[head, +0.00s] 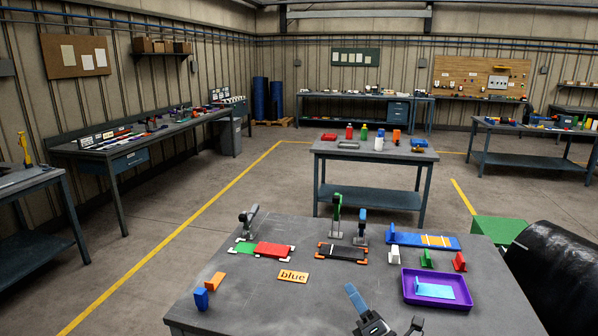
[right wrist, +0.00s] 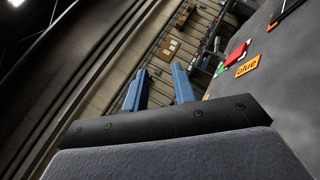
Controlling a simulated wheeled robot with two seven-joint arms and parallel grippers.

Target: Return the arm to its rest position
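My right gripper (head: 360,308) is low in the head view, at the near edge of the grey worktable (head: 330,311). One blue finger shows there above a dark body. In the right wrist view both blue fingers of the right gripper (right wrist: 159,72) stand apart with nothing between them. The gripper is open and empty and touches none of the table's objects that I can see. My left gripper is not in view.
An orange "blue" sign (head: 293,276), a red plate (head: 273,250), a dark clamp fixture (head: 342,252) and a purple tray (head: 407,287) are on the table. A large black rounded form (head: 565,275) stands at right.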

